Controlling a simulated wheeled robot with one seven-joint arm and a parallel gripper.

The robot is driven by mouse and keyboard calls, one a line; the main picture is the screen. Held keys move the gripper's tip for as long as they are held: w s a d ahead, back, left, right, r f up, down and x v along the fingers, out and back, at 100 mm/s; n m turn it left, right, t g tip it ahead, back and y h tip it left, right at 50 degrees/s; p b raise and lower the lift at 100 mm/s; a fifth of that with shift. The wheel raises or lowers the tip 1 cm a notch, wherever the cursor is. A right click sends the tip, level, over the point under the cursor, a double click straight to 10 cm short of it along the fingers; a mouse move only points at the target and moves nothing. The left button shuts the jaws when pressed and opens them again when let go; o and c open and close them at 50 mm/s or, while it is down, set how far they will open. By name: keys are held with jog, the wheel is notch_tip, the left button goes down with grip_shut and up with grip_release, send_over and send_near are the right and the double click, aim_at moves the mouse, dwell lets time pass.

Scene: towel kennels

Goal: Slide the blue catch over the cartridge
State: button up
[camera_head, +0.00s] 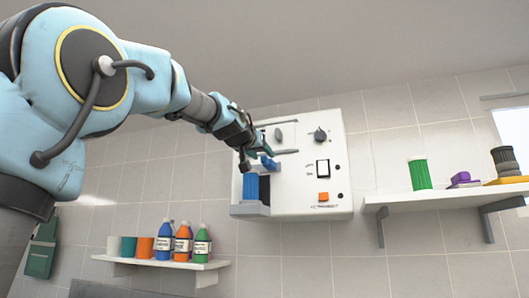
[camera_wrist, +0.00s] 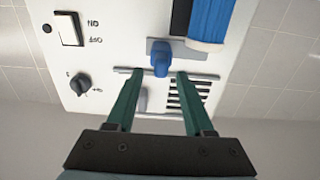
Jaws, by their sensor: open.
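A white wall unit (camera_head: 310,165) carries the blue catch (camera_head: 270,162) and the ribbed blue cartridge (camera_head: 250,186). The cartridge stands upright in a bay at the unit's lower left, with a dark gap (camera_head: 264,188) beside it. The catch sits just above that gap, to the right of the cartridge top. My gripper (camera_head: 257,159) is open at the catch. In the wrist view, my two green fingertips (camera_wrist: 160,74) lie on either side of the catch (camera_wrist: 160,60), with gaps showing. There the catch is on a grey plate, left of the cartridge (camera_wrist: 211,22).
The unit also has a knob (camera_head: 320,135), a black-and-white switch (camera_head: 322,168) and an orange button (camera_head: 323,196). A left shelf (camera_head: 165,263) holds bottles and cups. A right shelf (camera_head: 440,193) holds a green ribbed cylinder (camera_head: 419,174) and other items.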

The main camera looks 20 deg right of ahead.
aim_at(264, 157)
jog(key=shift+p+x, duration=0.35)
jog(key=shift+x, duration=1.15)
grip_shut()
jog(key=shift+f, duration=0.1)
